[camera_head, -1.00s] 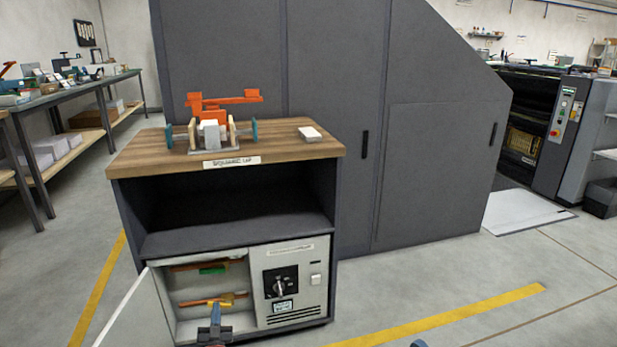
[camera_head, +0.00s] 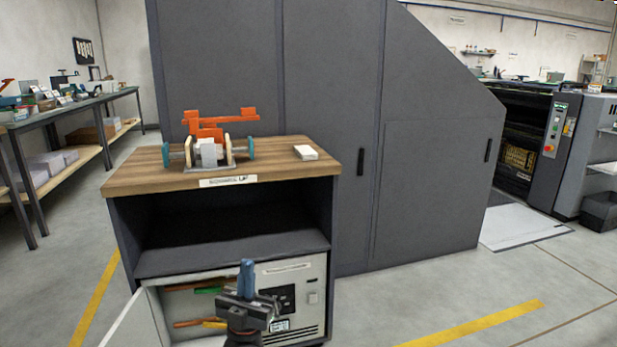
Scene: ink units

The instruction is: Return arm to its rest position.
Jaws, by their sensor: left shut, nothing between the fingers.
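My left gripper (camera_head: 246,268) is low in the view, in front of the cabinet's lower unit. It is shut and empty, with its blue fingertips together and pointing up. Behind it is the open compartment (camera_head: 160,301) with pipes and a green part inside, partly hidden by the gripper. The control panel (camera_head: 313,282) to its right is also partly covered. The white compartment door (camera_head: 126,322) stands open to the left. My right gripper does not show.
The wooden-topped cabinet (camera_head: 270,172) carries an orange and grey device (camera_head: 208,150) and a small white block (camera_head: 306,152). A large dark grey machine housing (camera_head: 430,150) stands behind. A workbench (camera_head: 62,108) is at the left.

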